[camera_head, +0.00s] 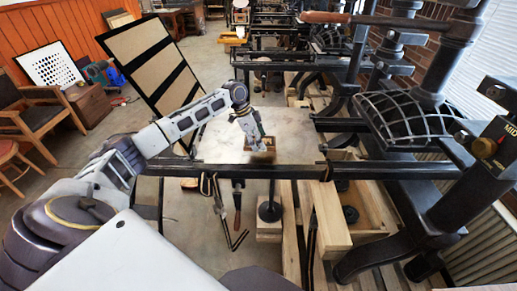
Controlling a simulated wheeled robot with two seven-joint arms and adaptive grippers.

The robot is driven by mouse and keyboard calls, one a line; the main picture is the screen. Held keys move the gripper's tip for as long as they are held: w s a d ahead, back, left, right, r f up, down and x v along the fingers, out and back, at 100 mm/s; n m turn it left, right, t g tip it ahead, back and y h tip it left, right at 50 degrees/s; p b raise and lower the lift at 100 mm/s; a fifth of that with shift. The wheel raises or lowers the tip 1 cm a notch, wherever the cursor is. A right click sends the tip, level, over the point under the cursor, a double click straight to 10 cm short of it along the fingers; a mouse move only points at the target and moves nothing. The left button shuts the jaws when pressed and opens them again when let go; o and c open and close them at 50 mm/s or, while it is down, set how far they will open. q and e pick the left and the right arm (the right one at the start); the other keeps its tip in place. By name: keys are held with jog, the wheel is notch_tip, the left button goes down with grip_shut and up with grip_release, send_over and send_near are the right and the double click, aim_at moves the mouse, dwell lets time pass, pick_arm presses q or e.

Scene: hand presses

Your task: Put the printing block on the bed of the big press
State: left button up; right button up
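The big press stands in front of me, and its flat pale bed (292,128) lies in the middle of the view. A small brown block (268,146), which looks like the printing block, is at the near part of the bed. My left gripper (258,145) reaches in from the left and points down at the block. Its fingertips overlap the block, so I cannot tell whether they grip it, or whether the block rests on the bed or is just above it. My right gripper is not in view.
A tilted black-framed panel (150,60) is hinged up at the bed's left. The press's dark ribbed casting (410,118) and column stand at the right. A dark rail (240,170) crosses the bed's near edge. Tools hang below it. A wooden chair (40,112) stands far left.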

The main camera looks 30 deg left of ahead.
aim_at(258, 154)
pick_arm(q)
jog(key=shift+f+p, duration=0.3)
jog(key=shift+f, duration=2.15)
jog(key=shift+f, duration=0.1)
jog(key=o, duration=1.3)
jog(key=shift+c, duration=0.2)
jog(key=shift+b+v, duration=0.55)
jog(key=shift+v, duration=5.5)
